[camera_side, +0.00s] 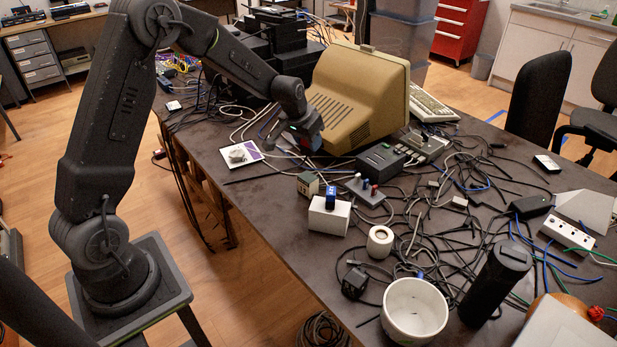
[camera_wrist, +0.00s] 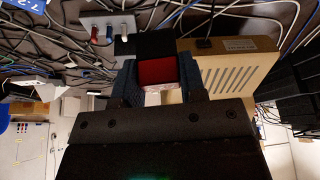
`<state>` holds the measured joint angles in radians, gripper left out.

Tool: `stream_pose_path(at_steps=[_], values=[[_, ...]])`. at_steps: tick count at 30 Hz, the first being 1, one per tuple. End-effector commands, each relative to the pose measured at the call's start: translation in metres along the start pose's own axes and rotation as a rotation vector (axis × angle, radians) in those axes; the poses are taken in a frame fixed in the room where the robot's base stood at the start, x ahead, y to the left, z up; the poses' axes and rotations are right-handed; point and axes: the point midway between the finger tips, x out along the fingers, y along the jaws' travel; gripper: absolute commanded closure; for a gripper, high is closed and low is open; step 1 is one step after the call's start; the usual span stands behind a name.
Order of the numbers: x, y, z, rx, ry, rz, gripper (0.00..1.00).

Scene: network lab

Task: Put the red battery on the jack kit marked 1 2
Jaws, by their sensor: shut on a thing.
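My gripper (camera_side: 302,136) is in the air above the table, in front of the beige monitor. In the wrist view its two fingers (camera_wrist: 157,76) are shut on the red battery (camera_wrist: 158,72), a block with a black end and a red part. In the side view the battery is mostly hidden at the gripper. A grey plate with coloured jacks (camera_side: 367,191) lies on the table to the right of and below my gripper; it also shows in the wrist view (camera_wrist: 122,24), apart from the battery. I cannot read a 1 2 mark on it.
A blue battery (camera_side: 331,193) stands on a white box (camera_side: 328,215). The beige monitor (camera_side: 362,95) stands close behind my gripper. A dark box (camera_side: 380,163) and many loose cables lie nearby. A white bowl (camera_side: 414,309) and black cylinder (camera_side: 496,282) stand at the front.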

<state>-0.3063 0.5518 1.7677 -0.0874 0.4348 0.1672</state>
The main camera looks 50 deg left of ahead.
Motion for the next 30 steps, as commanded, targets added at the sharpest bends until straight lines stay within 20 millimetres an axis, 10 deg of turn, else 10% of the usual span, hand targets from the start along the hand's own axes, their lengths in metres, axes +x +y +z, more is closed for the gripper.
stream_pose_path(at_steps=[6, 12, 30], values=[[-0.024, -0.082, 0.021, -0.121, 0.003, -0.05, 0.88], [-0.032, -0.11, 0.033, -0.164, 0.003, -0.07, 0.88], [0.048, -0.021, 0.006, -0.164, 0.003, -0.07, 0.88]])
